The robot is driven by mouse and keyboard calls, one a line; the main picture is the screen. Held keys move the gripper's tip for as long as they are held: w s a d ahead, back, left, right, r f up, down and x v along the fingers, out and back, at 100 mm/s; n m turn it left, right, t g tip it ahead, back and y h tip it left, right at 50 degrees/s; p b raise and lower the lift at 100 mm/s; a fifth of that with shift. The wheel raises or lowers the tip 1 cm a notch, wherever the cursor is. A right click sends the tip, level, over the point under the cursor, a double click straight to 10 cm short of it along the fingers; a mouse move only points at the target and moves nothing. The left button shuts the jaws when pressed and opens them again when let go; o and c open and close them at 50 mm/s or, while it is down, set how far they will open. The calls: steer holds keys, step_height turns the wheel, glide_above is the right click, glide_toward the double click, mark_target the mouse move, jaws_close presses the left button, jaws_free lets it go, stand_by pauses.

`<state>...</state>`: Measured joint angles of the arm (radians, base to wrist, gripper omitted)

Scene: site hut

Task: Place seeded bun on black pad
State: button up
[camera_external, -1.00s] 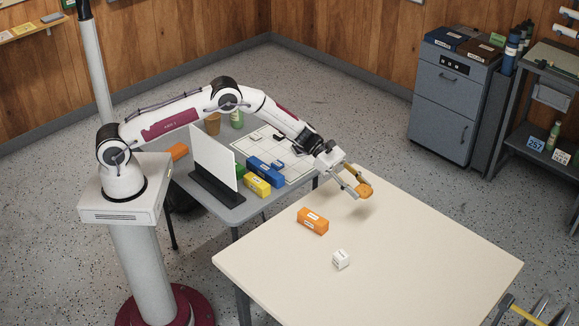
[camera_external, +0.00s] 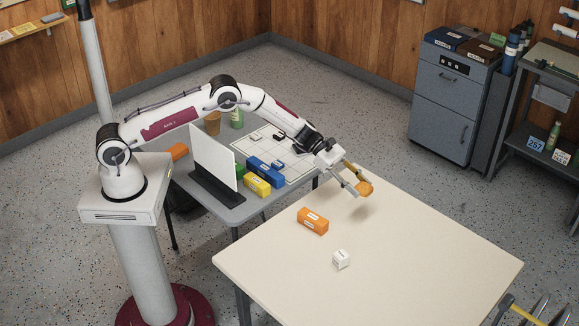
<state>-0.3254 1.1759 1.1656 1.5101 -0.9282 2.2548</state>
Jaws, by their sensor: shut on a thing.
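My gripper (camera_external: 359,184) is at the far left part of the cream table, shut on a small golden-brown bun (camera_external: 365,189). The bun is held at the fingertips, above the tabletop, with a soft shadow below it. Seeds on it are too small to make out. A white sheet with a grid (camera_external: 262,143) lies on the grey table behind the arm, with small dark pieces on it. I cannot tell whether one of them is the black pad.
An orange box (camera_external: 313,221) and a white cube (camera_external: 341,259) stand on the cream table (camera_external: 430,260), whose right side is clear. A white upright panel (camera_external: 213,157), a blue box (camera_external: 265,170) and a yellow box (camera_external: 256,185) stand on the grey table.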

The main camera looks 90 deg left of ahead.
steer(key=s+a+r+n+t+y, duration=0.1)
steer(key=s+a+r+n+y, duration=0.15)
steer(key=a, duration=0.95)
steer(key=n+t+y, duration=0.2)
steer(key=n+y, duration=0.4)
glide_above(296, 146)
steer(key=shift+f, duration=0.1)
steer(key=shift+f, duration=3)
steer(key=shift+f, duration=1.9)
steer(key=shift+f, duration=0.1)
